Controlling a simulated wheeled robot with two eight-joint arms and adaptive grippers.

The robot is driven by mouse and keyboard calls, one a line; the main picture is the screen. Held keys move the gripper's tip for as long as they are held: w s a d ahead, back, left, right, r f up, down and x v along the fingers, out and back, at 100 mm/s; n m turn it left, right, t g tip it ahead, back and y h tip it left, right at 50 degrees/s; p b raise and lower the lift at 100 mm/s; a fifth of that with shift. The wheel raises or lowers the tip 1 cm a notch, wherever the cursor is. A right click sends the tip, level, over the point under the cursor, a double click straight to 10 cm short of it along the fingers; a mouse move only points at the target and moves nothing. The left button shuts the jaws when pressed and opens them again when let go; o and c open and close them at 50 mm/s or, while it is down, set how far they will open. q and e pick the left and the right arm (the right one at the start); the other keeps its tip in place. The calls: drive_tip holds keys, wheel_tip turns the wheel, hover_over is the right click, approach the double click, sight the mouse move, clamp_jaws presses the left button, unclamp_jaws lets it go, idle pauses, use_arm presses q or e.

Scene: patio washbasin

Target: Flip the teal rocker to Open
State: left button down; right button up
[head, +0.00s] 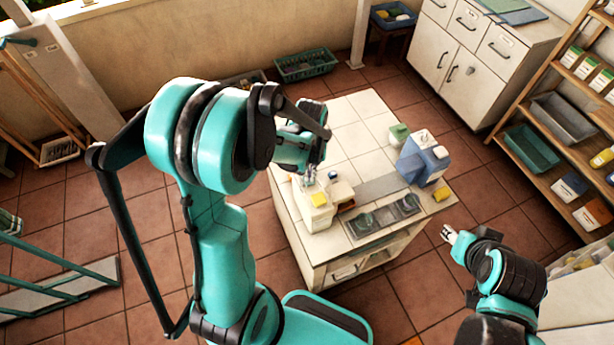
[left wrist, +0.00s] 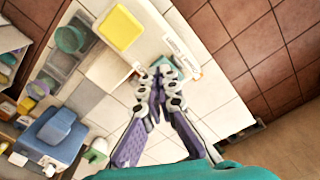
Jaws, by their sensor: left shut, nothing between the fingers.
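A small teal piece (left wrist: 162,63), which looks like the rocker, shows just past my left fingertips in the left wrist view. A white label strip (left wrist: 181,50) with dark lettering, too small to read, is beside it. The fingertips partly cover the teal piece, so I cannot tell its tilt or whether they touch. My left gripper (left wrist: 166,76) is shut and empty. In the head view, my left gripper (head: 309,174) is just above the cream unit (head: 313,216) on the tiled island; I cannot make out the rocker there. My right gripper (head: 449,234) hangs right of the island, its fingers too small to judge.
A yellow block (head: 319,199) lies on the cream unit. A blue-and-white box (head: 424,158), a green-topped container (head: 398,133) and a dark tray (head: 383,215) stand on the tiled island (head: 349,137). The island's back part is clear. Shelves (head: 560,170) stand at right.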

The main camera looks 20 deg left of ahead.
sight(310, 183)
use_arm(q)
drive_tip(key=shift+f+b, duration=1.15)
drive_tip(key=shift+f, duration=0.1)
idle(0.4)
drive_tip(key=shift+r, duration=0.1)
drive_tip(key=shift+r+p, duration=2.55)
drive_tip(key=shift+r, duration=0.95)
drive_tip(key=shift+f, duration=0.1)
drive_tip(key=shift+s+d+b, duration=0.1)
drive_tip(key=shift+b, duration=0.45)
drive_tip(key=s+t+b, duration=0.1)
drive_tip(key=b, duration=0.1)
drive_tip(key=s+d+m+t+b, duration=0.1)
drive_tip(key=s+b, duration=0.1)
drive_tip(key=b, duration=0.1)
drive_tip(key=s+d+t+b, duration=0.1)
drive_tip(key=b, duration=0.2)
drive_tip(key=shift+s+r+m+t, duration=0.2)
drive_tip(key=shift+r+m+t, duration=0.1)
drive_tip(key=shift+r+m, duration=0.1)
drive_tip(key=s+d+f+m+t+b, duration=0.1)
drive_tip(key=s+f+t+b, duration=0.2)
drive_tip(key=s+b, duration=0.2)
drive_tip(key=shift+d+m+t+b, duration=0.3)
drive_tip(key=shift+d+m+b, duration=0.1)
drive_tip(key=shift+b, duration=0.55)
drive_tip(key=shift+a, duration=0.1)
